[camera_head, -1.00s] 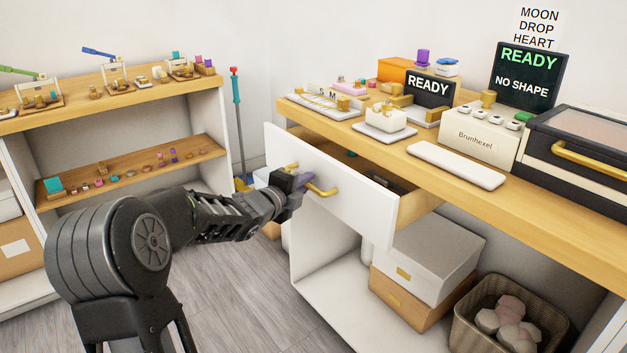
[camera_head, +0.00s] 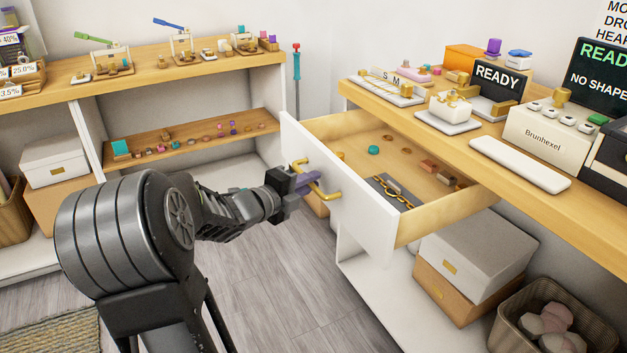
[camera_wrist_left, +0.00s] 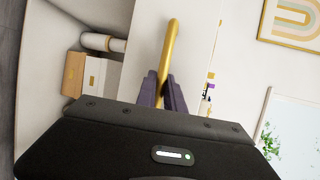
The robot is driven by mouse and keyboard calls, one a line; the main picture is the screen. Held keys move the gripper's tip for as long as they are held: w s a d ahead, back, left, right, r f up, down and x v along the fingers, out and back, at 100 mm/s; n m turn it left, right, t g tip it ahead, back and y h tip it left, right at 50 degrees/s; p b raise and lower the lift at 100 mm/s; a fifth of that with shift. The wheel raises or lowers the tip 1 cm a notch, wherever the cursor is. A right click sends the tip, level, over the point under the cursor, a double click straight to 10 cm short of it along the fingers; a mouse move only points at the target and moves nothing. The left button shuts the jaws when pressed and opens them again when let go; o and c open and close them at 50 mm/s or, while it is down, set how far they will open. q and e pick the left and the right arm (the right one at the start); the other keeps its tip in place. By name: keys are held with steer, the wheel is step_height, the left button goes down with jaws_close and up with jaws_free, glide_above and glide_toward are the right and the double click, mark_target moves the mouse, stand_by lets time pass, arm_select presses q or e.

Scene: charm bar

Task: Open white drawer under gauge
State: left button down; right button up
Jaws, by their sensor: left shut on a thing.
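The white drawer (camera_head: 352,197) is pulled well out from under the wooden counter at the right. Its wooden interior shows a gold chain on a grey mat and several small pieces. My left gripper (camera_head: 306,182) is shut on the gold drawer handle (camera_head: 327,194). In the left wrist view the purple fingers of my left gripper (camera_wrist_left: 161,90) close around the gold handle (camera_wrist_left: 171,48). My right gripper is not in view. A gauge cannot be made out with certainty among the counter items.
The counter (camera_head: 470,140) holds a white scale-like device (camera_head: 448,112), a READY display (camera_head: 498,80) and a cream Brunhexel machine (camera_head: 545,135). Boxes (camera_head: 475,250) and a basket (camera_head: 555,315) stand below. Grey floor (camera_head: 270,270) is open in front of the drawer.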

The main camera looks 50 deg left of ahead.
arm_select(q)
steer(key=c, duration=1.7)
jaws_free()
steer(key=p+v, duration=0.1)
steer(key=v, duration=0.6)
steer(key=shift+s, duration=0.4)
